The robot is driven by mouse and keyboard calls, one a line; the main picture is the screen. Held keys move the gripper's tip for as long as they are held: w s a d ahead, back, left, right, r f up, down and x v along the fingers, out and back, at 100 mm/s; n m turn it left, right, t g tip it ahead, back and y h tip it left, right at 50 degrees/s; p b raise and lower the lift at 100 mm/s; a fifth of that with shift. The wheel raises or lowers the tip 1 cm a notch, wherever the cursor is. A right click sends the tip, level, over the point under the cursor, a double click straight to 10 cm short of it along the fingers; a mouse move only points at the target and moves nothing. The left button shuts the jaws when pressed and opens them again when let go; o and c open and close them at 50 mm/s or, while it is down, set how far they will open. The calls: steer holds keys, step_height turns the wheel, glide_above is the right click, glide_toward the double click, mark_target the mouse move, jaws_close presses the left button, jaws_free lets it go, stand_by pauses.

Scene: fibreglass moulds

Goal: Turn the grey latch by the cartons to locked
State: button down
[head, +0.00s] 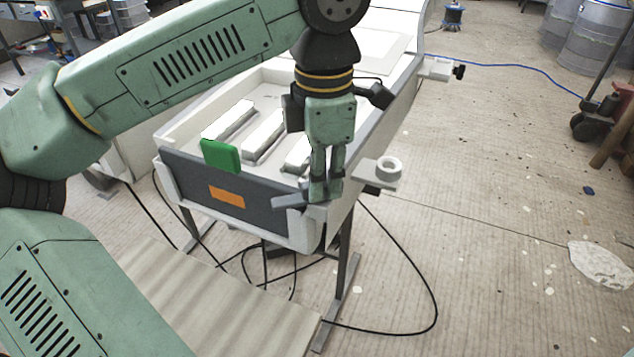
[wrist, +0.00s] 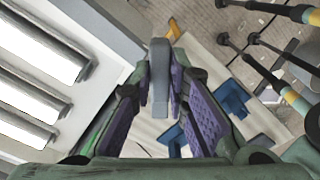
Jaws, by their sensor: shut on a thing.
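The grey latch (head: 288,201) is a short bar at the front right corner of the white mould table. In the head view its free end points left from my fingertips. My gripper (head: 325,194) reaches down to this corner and is shut on the latch; its fingers hide part of it. In the wrist view the latch (wrist: 159,78) is an upright grey bar between the purple-padded fingers of my gripper (wrist: 160,85). I see no lock marking. No plainly recognisable cartons show; several white oblong blocks (head: 264,133) lie in the table's tray.
A green block (head: 221,156) and an orange label (head: 228,197) are on the dark front panel (head: 182,183). A white bracket with a ring (head: 388,167) juts out right of my gripper. A black cable (head: 432,300) loops over the floor. The floor at right is largely open.

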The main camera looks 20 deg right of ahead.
steer(key=m, duration=0.3)
steer(key=shift+m, duration=0.3)
steer(key=shift+m+b, duration=0.4)
steer(key=shift+m, duration=1.5)
steer(key=c, duration=1.6)
jaws_free()
steer(key=shift+o, duration=0.2)
step_height(320, 180, up, 12)
